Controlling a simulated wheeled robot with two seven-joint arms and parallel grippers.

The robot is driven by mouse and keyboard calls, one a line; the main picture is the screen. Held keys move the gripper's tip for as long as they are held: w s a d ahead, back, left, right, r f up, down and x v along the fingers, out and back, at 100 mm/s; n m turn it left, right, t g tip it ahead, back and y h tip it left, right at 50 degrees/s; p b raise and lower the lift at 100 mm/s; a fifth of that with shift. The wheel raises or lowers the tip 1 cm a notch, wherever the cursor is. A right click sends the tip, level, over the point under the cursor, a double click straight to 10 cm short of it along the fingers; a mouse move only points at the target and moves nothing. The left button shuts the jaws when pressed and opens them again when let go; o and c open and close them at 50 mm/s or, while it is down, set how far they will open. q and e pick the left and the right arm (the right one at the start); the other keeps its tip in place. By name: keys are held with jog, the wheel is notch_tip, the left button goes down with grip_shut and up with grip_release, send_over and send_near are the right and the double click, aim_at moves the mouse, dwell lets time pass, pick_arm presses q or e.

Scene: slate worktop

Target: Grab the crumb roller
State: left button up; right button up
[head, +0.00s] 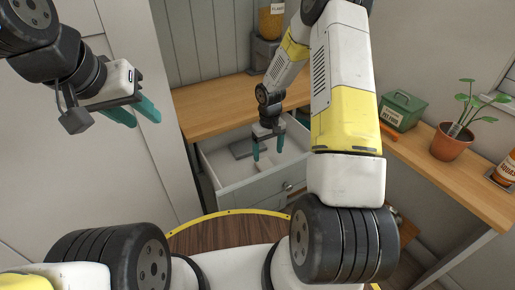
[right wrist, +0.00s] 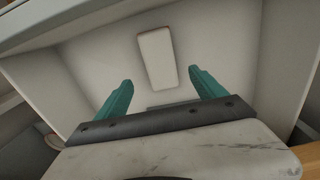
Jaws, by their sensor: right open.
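A pale, flat oblong thing with reddish ends (right wrist: 157,58), perhaps the crumb roller, lies on the floor of the open drawer (head: 255,187). My right gripper (head: 268,154) reaches down into the drawer with its teal fingers apart and empty. In the right wrist view my right gripper (right wrist: 160,77) has the pale thing ahead of and between its fingertips, not gripped. In the head view the pale thing is hard to make out. My left gripper (head: 143,120) hangs at the left, far from the drawer, its fingers apart and empty.
A dark grey flat thing (head: 240,149) lies further back in the drawer. The drawer walls stand close around my right gripper. The wooden worktop (head: 215,105) is above the drawer. On the right are a green tin (head: 402,110), a potted plant (head: 452,143) and a brown bottle (head: 505,169).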

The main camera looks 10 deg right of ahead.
aim_at(268, 167)
jog(key=f, duration=0.8)
jog(key=shift+s+f, duration=0.1)
jog(key=shift+s, duration=0.25)
jog(key=c, duration=1.5)
jog(key=shift+c, duration=0.2)
